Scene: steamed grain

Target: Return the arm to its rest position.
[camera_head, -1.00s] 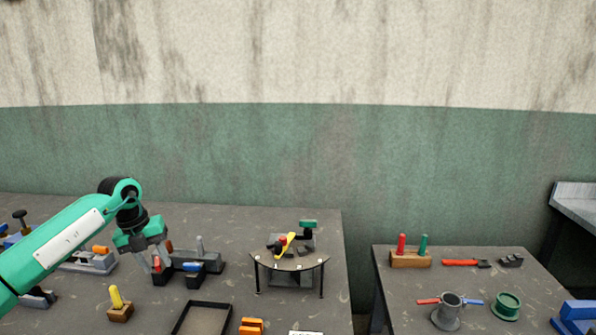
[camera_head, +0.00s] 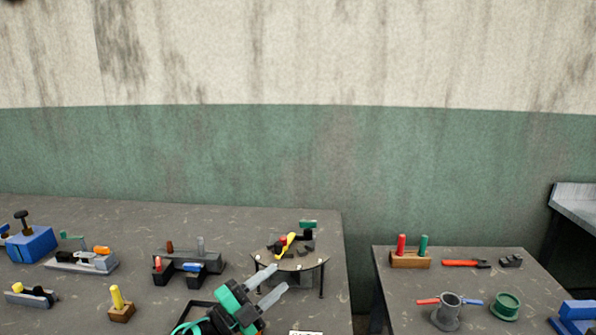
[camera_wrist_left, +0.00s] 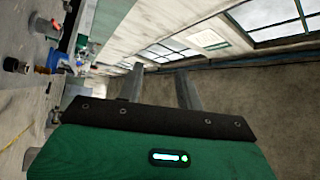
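My left gripper (camera_head: 280,278) is low in the head view, in front of the small round-topped stand. Its two grey fingers are apart with nothing between them, and they point up and to the right. In the left wrist view the two dark fingers (camera_wrist_left: 158,84) also show a clear gap, above the green gripper body. My right gripper is not in view.
The small stand (camera_head: 312,262) holds a yellow-handled tool and other parts. A dark block fixture (camera_head: 212,262) and a yellow peg on a wooden block (camera_head: 121,311) stand to the left. A second table (camera_head: 400,290) is at right, across a gap.

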